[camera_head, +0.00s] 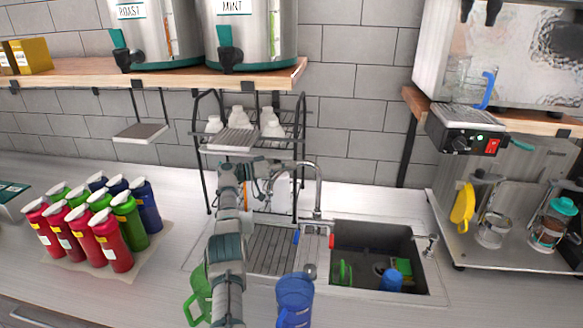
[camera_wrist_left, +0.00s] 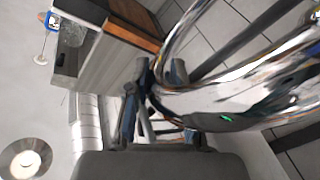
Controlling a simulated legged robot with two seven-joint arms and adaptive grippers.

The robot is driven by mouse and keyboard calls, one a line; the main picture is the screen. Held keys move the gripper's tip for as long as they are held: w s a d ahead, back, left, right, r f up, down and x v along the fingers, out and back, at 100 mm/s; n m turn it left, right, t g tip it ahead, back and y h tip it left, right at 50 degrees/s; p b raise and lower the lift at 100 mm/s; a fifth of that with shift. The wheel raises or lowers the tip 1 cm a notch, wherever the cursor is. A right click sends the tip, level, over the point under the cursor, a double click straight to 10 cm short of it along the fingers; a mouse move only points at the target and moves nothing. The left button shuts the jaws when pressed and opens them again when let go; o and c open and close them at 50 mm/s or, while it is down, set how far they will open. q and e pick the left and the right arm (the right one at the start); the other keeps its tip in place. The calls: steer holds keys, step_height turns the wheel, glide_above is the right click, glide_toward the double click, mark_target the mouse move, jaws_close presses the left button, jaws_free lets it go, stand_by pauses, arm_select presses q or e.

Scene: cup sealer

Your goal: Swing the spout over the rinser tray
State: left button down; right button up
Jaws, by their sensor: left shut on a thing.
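The chrome spout (camera_head: 319,188) rises behind the sink and arcs left over the back of the grooved tray area. The rinser tray seems to be this grooved metal tray (camera_head: 266,251), left of the sink basin; my arm partly covers it. My left gripper (camera_head: 277,168) reaches in from the left and is shut at the spout's upper part. In the left wrist view the spout (camera_wrist_left: 235,98) is large and bright, and the gripper fingers (camera_wrist_left: 148,105) close on it. The spout's outlet end is hard to make out behind the gripper. My right gripper is not in view.
The sink basin (camera_head: 375,240) holds sponges and a blue item. A blue pitcher (camera_head: 294,302) and green pitcher (camera_head: 197,295) stand in front. A wire rack (camera_head: 250,135) with white bottles stands behind. Several colored bottles (camera_head: 122,218) are at left; a sealer machine (camera_head: 465,135) is at right.

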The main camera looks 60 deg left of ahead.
arm_select(q)
steer(key=shift+w, duration=0.1)
steer(key=c, duration=1)
jaws_free()
steer(key=shift+c, duration=0.2)
steer(key=shift+o, duration=0.2)
steer(key=shift+w+f, duration=0.1)
steer(key=shift+w, duration=0.05)
